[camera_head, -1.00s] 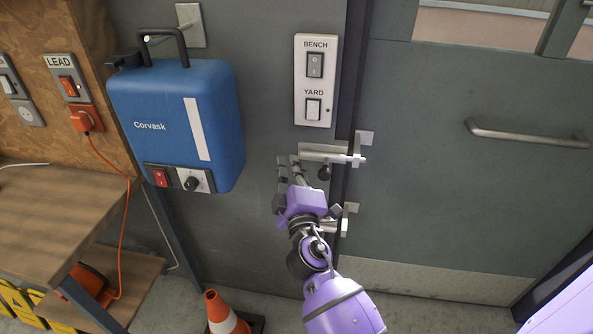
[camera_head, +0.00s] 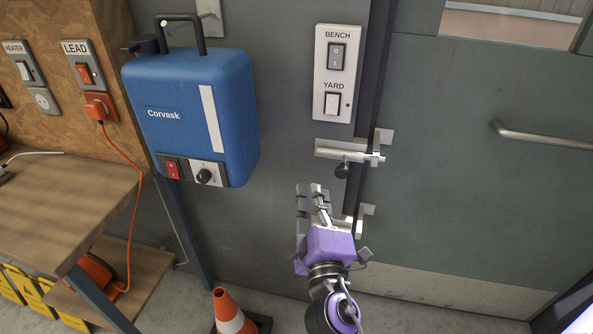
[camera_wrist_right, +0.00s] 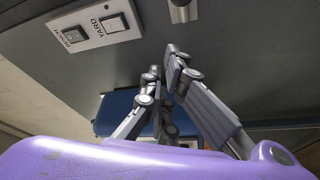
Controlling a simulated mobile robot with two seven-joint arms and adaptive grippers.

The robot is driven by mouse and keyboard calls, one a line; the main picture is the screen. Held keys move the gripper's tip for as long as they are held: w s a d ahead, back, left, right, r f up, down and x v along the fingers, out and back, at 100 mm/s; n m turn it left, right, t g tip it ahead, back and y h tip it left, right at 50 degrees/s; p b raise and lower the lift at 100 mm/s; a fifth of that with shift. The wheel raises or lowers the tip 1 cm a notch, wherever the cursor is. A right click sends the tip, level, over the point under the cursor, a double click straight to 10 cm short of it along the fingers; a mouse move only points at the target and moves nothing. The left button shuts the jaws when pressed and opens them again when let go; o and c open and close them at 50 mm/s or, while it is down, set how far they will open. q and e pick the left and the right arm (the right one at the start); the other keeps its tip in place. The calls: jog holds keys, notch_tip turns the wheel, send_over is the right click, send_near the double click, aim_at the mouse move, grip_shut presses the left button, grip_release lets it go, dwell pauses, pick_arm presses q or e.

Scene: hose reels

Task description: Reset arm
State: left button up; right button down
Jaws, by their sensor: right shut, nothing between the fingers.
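My right gripper (camera_head: 312,192) is purple with grey fingers, in the lower middle of the head view. It is shut and empty, in front of the grey wall panel and below the door bolt (camera_head: 345,151). Its fingers (camera_wrist_right: 166,75) also show in the wrist view, closed together with nothing between them. I cannot tell from the head view how far the fingertips are from the panel. My left gripper is not in view.
A blue Corvask box (camera_head: 195,115) hangs left of the gripper. A BENCH/YARD switch plate (camera_head: 338,75) is above. The grey door (camera_head: 460,200) has a bar handle (camera_head: 545,137). A wooden bench (camera_head: 60,205) stands left, and an orange cone (camera_head: 229,312) is on the floor.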

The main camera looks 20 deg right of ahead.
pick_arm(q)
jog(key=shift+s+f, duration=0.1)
